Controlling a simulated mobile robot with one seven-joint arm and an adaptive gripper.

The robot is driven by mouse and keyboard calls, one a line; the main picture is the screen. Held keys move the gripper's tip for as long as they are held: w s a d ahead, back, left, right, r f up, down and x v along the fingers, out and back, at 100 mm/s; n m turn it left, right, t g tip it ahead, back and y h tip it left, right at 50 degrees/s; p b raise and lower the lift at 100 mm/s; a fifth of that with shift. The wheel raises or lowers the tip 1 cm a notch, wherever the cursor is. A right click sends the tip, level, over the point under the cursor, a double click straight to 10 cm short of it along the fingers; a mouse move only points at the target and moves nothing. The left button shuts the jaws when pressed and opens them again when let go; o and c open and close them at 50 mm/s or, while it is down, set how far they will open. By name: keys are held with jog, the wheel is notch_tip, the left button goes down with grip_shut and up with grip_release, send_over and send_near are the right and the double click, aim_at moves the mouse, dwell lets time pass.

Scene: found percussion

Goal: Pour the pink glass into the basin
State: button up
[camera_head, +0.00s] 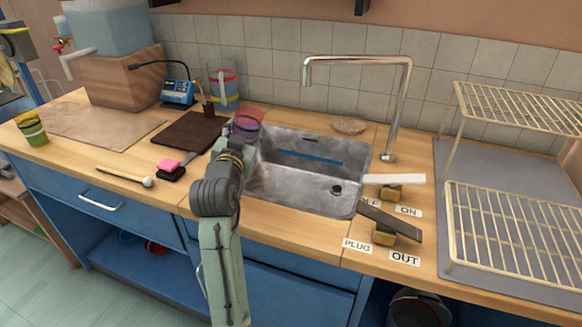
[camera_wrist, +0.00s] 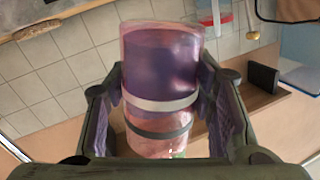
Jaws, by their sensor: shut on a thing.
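The pink glass (camera_head: 247,123) is a see-through pink tumbler, held by my gripper near the basin's back left corner. In the wrist view the pink glass (camera_wrist: 161,60) shows a pale band and a dark band, with a purple tint inside; I cannot tell how full it is. My gripper (camera_wrist: 162,100) has a finger on each side of the glass and is shut on it. The basin (camera_head: 290,181) is a worn grey metal sink to the right of the glass, with a dark drain hole and a blue strip along its back wall. My arm hides part of its left edge.
A tall chrome tap (camera_head: 404,95) stands behind the basin's right side. Levers (camera_head: 390,220) with labels sit to its right, before a wire rack (camera_head: 510,225). A jug (camera_head: 223,90), dark board (camera_head: 190,132), pink-topped block (camera_head: 168,166) and mallet (camera_head: 125,177) lie left.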

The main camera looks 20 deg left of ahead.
jog(key=shift+w+d+f+m+b, duration=0.2)
jog(key=shift+d+f+m+b, duration=0.25)
jog(key=shift+m, duration=0.5)
jog(key=shift+w+d+f+m+b, duration=0.2)
jog(key=shift+d+m+b, duration=0.35)
jog(key=shift+m, duration=0.4)
jog(key=shift+d+f+m+g+b, duration=0.15)
jog(key=shift+f+m+g+b, duration=0.3)
jog(key=shift+m, duration=0.35)
jog(key=shift+f+m+b, duration=0.1)
jog(key=shift+m+b, duration=0.35)
jog(key=shift+m, duration=0.25)
jog(key=shift+f+m+y+b, duration=0.4)
jog(key=shift+f+m+b, duration=0.4)
jog(key=shift+f+b, duration=0.2)
jog(key=shift+r+m, duration=0.5)
jog(key=shift+m, duration=0.3)
dwell(0.5)
jog(key=shift+w+d+f+m+g+b, duration=0.15)
jog(key=shift+d+m+b, duration=0.2)
jog(key=shift+b, duration=0.15)
jog(key=shift+w+d+f+m+g+b, duration=0.1)
jog(key=shift+d+f+m+b, duration=0.05)
jog(key=shift+d+m+b, duration=0.3)
dwell(0.4)
jog(key=shift+r+m+y, duration=0.3)
jog(key=shift+m, duration=0.1)
dwell(0.5)
